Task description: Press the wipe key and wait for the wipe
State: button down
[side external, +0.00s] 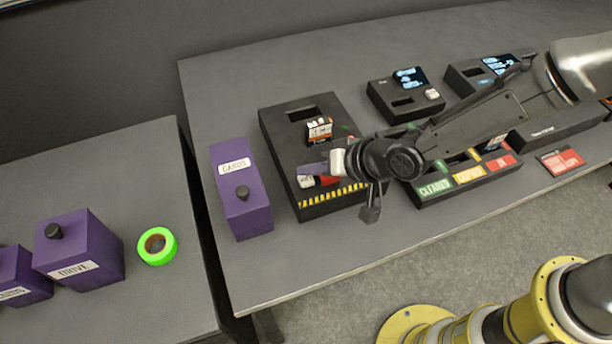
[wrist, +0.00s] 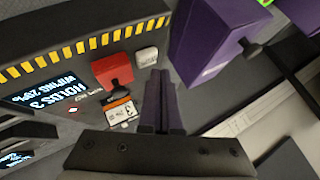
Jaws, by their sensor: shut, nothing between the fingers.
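The wipe station is a black box (side external: 282,133) with a yellow-black striped edge, also in the wrist view (wrist: 60,22). On it are a red key (wrist: 112,70) and a grey key (wrist: 146,56) whose label I cannot read clearly. Its lit screen (wrist: 45,92) is upside down in the wrist view and appears to read "HOLDS 3" and "WIPING" with a percentage. A card with an orange label (wrist: 122,108) stands by the red key. My gripper (wrist: 162,74) is shut and empty, its purple fingertips close beside both keys; I cannot tell whether they touch. It also shows in the side view (side external: 303,169).
A purple box (side external: 240,205) stands left of the station. A tray (side external: 470,190) with green, yellow and red labels is to the right. Two black devices with screens (side external: 405,98) (side external: 480,75) stand behind. A green tape roll (side external: 157,246) lies on the separate left table.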

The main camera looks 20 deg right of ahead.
aim_at(311, 182)
jog(key=shift+r, duration=2.6)
